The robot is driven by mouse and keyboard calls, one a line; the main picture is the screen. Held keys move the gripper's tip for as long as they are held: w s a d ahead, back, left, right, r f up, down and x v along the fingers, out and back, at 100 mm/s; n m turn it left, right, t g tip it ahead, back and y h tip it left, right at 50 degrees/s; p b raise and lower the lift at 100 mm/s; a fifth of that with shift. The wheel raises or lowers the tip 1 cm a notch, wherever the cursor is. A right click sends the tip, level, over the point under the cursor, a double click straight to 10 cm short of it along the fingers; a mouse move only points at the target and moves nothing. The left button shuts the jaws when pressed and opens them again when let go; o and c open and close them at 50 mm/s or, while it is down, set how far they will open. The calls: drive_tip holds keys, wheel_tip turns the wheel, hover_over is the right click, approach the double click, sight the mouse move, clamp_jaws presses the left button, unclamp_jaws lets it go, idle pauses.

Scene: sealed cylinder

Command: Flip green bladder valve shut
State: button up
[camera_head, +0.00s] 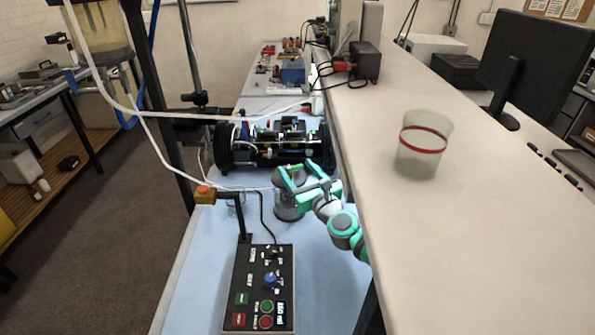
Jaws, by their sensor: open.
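A black cylinder assembly (270,150) with dark end rings lies across the blue bench, packed with small coloured parts. Small green parts (291,134) show near its top middle. They are too small to tell which, if any, is the green bladder valve, or how its handle is turned.
A pale raised shelf (460,240) carrying a cup with a red band (423,141) borders the right.

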drive_tip(key=c, duration=1.1)
drive_tip(key=shift+o, duration=0.2)
drive_tip(key=shift+a+h, duration=0.1)
drive_tip(key=shift+h, duration=0.2)
drive_tip(key=shift+r+m+h, duration=0.1)
drive_tip(key=shift+m+h, duration=0.2)
drive_tip(key=shift+m, duration=0.1)
drive_tip(key=shift+s+a+m+t+h, duration=0.15)
drive_tip(key=shift+m+t+h, duration=0.1)
drive_tip(key=shift+m+h, duration=0.7)
drive_tip(key=shift+s+m+t+h, duration=0.15)
drive_tip(key=shift+m+t+h, duration=0.25)
drive_tip(key=shift+h, duration=0.9)
drive_tip(key=shift+s+a+m+t+h, duration=0.1)
drive_tip(key=shift+s+m+t+h, duration=0.05)
drive_tip(key=shift+m+h, duration=0.85)
